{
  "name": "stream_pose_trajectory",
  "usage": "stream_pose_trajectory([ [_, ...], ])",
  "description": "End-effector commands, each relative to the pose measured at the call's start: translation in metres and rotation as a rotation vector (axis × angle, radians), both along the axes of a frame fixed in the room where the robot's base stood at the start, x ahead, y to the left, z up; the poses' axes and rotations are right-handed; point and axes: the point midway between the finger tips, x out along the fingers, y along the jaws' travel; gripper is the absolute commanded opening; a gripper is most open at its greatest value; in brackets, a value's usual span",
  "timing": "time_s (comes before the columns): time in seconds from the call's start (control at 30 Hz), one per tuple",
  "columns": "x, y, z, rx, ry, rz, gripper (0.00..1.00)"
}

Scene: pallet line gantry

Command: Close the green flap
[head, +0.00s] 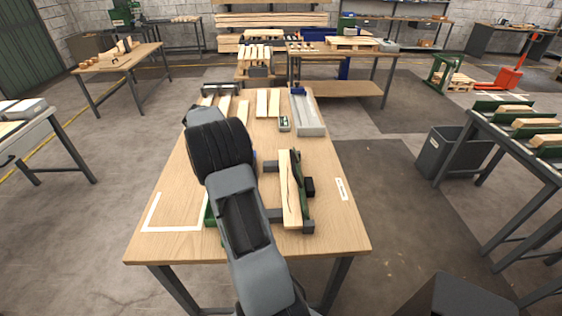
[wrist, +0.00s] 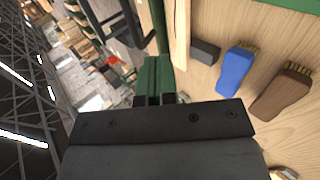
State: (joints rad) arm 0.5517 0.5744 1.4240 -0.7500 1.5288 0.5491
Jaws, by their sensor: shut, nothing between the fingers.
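In the head view my arm hides the gripper.
A blue brush (wrist: 236,70) and a brown brush (wrist: 284,92) lie on the table beside the board. A grey tray (head: 308,115), a small green-framed device (head: 285,123) and wooden slats (head: 262,103) lie farther back. The table's front right corner is clear.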

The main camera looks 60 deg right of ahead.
Motion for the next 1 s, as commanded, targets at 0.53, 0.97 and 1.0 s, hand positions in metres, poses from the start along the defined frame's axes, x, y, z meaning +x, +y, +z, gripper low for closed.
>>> stream_pose_trajectory([
  [0.53, -0.049, -0.045, -0.053, -0.022, 0.027, -0.034, 0.00],
  [0.97, -0.089, -0.074, -0.063, -0.024, 0.024, -0.031, 0.00],
  [1.0, -0.090, -0.075, -0.063, -0.024, 0.024, -0.031, 0.00],
])
